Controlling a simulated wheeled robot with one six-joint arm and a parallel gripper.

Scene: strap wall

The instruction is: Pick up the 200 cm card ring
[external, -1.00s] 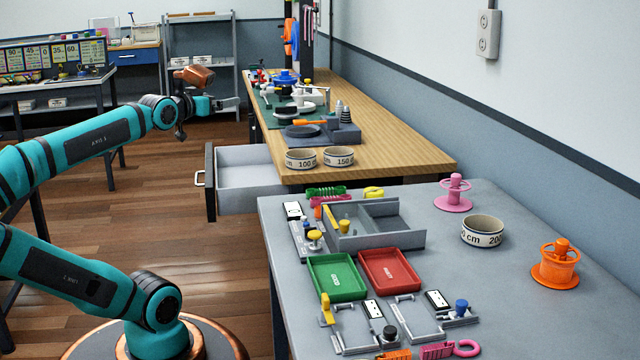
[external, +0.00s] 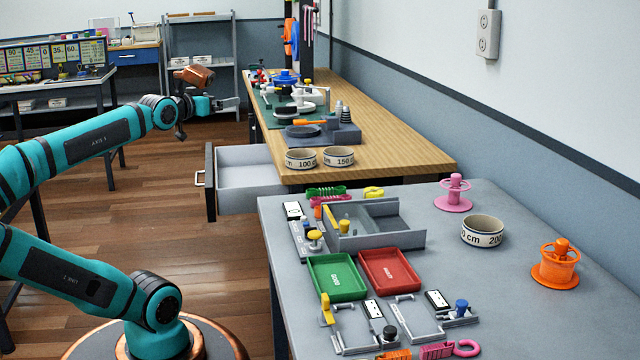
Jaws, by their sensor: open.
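The 200 cm card ring (external: 482,232) is a cream band with dark edges and black lettering. It lies flat on the grey table, between a pink spool and an orange spool. My gripper (external: 232,103) is far from it, up at the left above the floor, short of the wooden bench. Its jaws are open and look empty. Two similar rings, marked 100 (external: 300,159) and 150 (external: 338,157), sit at the near end of the wooden bench.
The pink spool (external: 454,194) and orange spool (external: 556,265) flank the ring. A grey divided tray (external: 400,240), green tray (external: 336,294) and red tray (external: 412,287) stand to its left. An open drawer (external: 250,190) juts from the bench. Clear table surrounds the ring.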

